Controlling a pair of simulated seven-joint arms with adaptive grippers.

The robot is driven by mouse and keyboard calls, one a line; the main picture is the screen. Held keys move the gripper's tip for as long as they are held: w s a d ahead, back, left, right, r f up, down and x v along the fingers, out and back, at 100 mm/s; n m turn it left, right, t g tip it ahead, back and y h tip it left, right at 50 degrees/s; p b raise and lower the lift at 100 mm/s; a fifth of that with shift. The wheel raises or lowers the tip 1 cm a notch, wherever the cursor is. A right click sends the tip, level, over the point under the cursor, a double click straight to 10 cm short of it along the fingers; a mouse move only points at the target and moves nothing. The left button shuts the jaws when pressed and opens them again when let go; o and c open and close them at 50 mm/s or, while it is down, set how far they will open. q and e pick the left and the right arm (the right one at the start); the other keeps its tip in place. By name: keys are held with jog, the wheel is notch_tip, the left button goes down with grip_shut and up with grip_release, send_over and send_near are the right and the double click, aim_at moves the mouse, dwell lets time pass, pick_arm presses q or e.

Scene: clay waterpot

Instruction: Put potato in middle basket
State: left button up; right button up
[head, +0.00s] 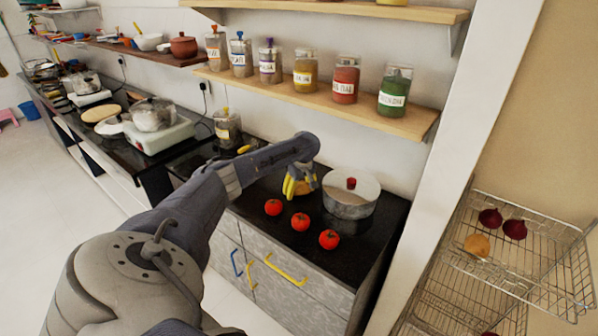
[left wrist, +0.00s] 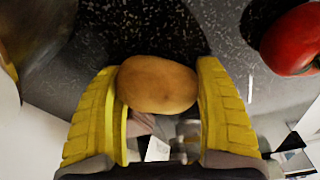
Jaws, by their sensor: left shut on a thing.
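The brown, oval potato (left wrist: 157,84) is between the yellow fingers of my left gripper (left wrist: 158,95) in the left wrist view. A wire basket rack (head: 572,252) stands at the right. Its upper visible basket holds two red onions (head: 503,223) and a round tan vegetable (head: 477,245). Another wire basket (head: 445,305) shows below. My right gripper is not seen.
Three tomatoes (head: 300,222) lie on the counter (head: 268,240) in front of the gripper. A metal pot (head: 349,203) stands just right of it. A shelf of jars (head: 330,104) hangs above. A white wall edge (head: 455,130) separates counter from rack.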

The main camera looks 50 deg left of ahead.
aim_at(300, 184)
pick_arm(q)
jog(key=o, duration=1.4)
jog(key=shift+f, duration=0.1)
jog(key=shift+c, duration=0.2)
jog(key=shift+o, duration=0.2)
jog(key=shift+s+d+r, duration=0.1)
jog(key=shift+d+r, duration=0.1)
jog(key=shift+r, duration=1.1)
jog(key=shift+w+d+r, duration=0.1)
jog(key=shift+d+r, duration=0.15)
jog(key=shift+r, duration=1)
jog(key=shift+s+d+r, duration=0.1)
jog(key=shift+d+r, duration=0.1)
jog(key=shift+r, duration=1.1)
